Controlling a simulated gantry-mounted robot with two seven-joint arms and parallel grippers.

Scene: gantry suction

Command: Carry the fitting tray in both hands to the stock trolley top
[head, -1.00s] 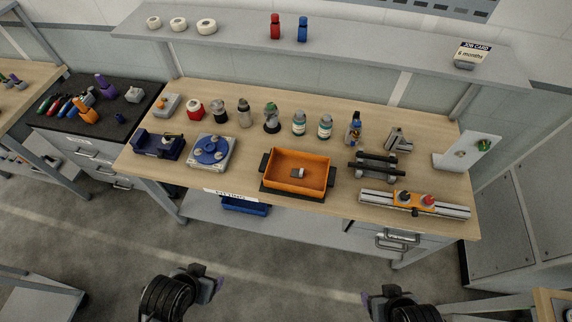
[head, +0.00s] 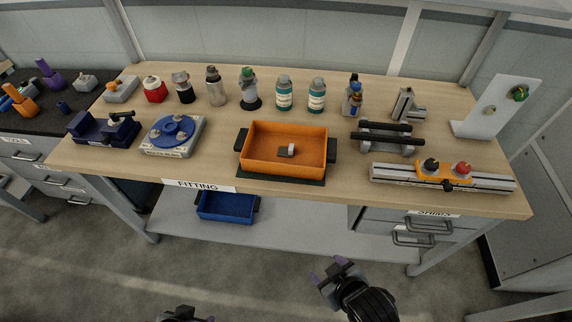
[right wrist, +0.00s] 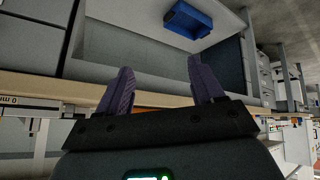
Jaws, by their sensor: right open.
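The fitting tray appears to be the orange tray (head: 262,165) with dark handles at both ends. It rests on a dark mat (head: 310,182) near the bench's front edge, above a FITTING label, with a small grey part (head: 286,151) inside. My right gripper (head: 328,270) is open and empty, in front of the bench and apart from the tray. Its spread fingers (right wrist: 159,80) show in the right wrist view. My left gripper (head: 198,317) is mostly cut off at the bottom edge of the head view. I cannot identify the stock trolley top.
The wooden bench (head: 350,196) holds a blue round fixture (head: 172,132) left of the tray, and a rack with dark bars (head: 388,138) and a rail fixture (head: 440,178) right of it. Bottles stand behind. A blue tray (head: 226,207) sits on the lower shelf. The floor in front is clear.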

